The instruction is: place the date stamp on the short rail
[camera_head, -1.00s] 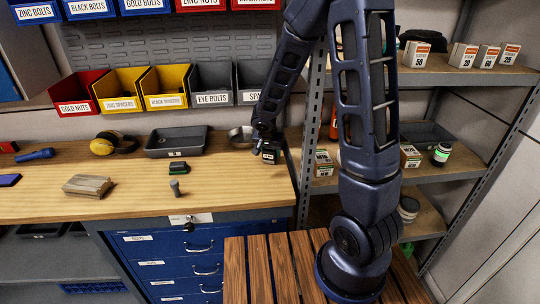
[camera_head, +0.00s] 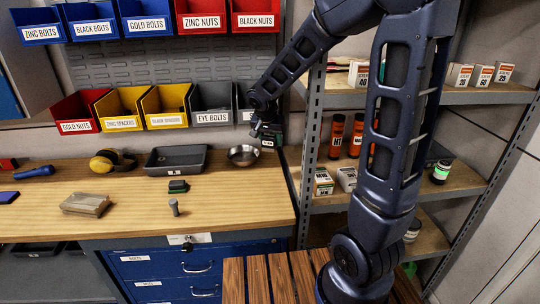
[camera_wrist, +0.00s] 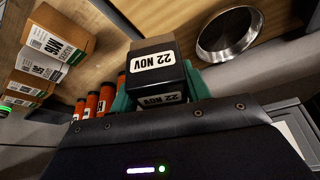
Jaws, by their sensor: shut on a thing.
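The date stamp is a dark block with a white "22 NOV" label (camera_wrist: 153,62) in the wrist view. It also shows as a small dark block (camera_head: 267,143) in the head view. My gripper (camera_wrist: 158,93) is shut on it, with a green finger on each side. In the head view my gripper (camera_head: 266,132) holds it above the back right end of the workbench, close to the shelf upright. I cannot pick out the short rail in either view.
A metal bowl (camera_head: 243,155) stands just left of the stamp, with a grey tray (camera_head: 176,160) further left. Bins hang behind, including eye bolts (camera_head: 212,105). The shelf upright (camera_head: 311,150) and boxes (camera_wrist: 58,32) are close on one side. The bench front right is clear.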

